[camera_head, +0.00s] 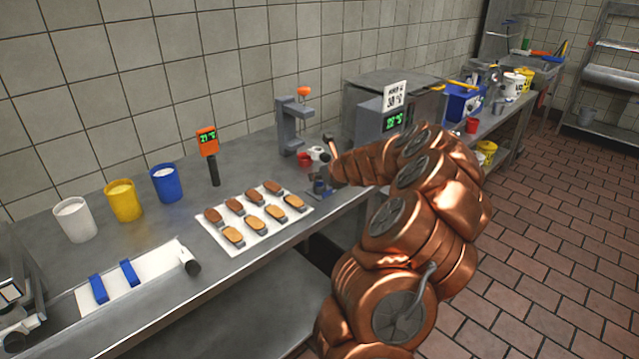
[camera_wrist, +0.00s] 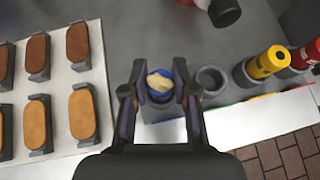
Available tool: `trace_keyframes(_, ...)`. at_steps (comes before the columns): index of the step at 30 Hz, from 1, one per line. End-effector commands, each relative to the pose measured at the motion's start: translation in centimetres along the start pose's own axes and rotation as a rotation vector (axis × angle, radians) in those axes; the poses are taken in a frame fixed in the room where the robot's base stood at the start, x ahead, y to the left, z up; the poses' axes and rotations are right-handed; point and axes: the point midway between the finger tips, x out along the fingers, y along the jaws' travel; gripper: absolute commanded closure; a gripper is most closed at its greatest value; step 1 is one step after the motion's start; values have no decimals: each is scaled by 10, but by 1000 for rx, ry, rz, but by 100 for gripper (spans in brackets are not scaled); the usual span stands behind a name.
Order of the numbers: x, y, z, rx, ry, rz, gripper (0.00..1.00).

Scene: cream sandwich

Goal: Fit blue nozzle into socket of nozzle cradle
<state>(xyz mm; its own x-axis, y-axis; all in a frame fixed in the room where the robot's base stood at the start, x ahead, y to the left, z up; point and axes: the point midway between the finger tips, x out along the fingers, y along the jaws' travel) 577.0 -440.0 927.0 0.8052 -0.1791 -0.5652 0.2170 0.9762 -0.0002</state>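The blue nozzle (camera_wrist: 154,97) shows end-on between my fingertips in the wrist view, with a cream-coloured patch on top. It appears at the level of the dark grey nozzle cradle (camera_wrist: 238,88), over or in its leftmost position; how deep it sits cannot be told. My gripper (camera_wrist: 160,73) points down with its fingers spread either side of the nozzle, and narrow gaps seem to show. An empty round socket (camera_wrist: 212,80) lies just right of it. In the head view the cradle (camera_head: 318,194) is small and partly hidden by my arm.
A yellow nozzle (camera_wrist: 268,62) and a red one (camera_wrist: 306,54) stand at the cradle's right. A white tray (camera_wrist: 60,150) with sandwich pieces is close on the left. A red-and-dark object (camera_wrist: 224,12) lies behind. The counter's front edge is near.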

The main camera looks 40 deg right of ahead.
Motion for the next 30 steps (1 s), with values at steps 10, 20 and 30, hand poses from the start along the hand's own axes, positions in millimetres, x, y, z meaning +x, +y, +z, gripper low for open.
trace_keyframes(10, 0, 0, 0, 0, 0, 0, 100)
trace_keyframes(20, -5, -1, 6, -2, 0, -2, 100)
trace_keyframes(30, -23, -1, 28, -1, 0, 0, 100)
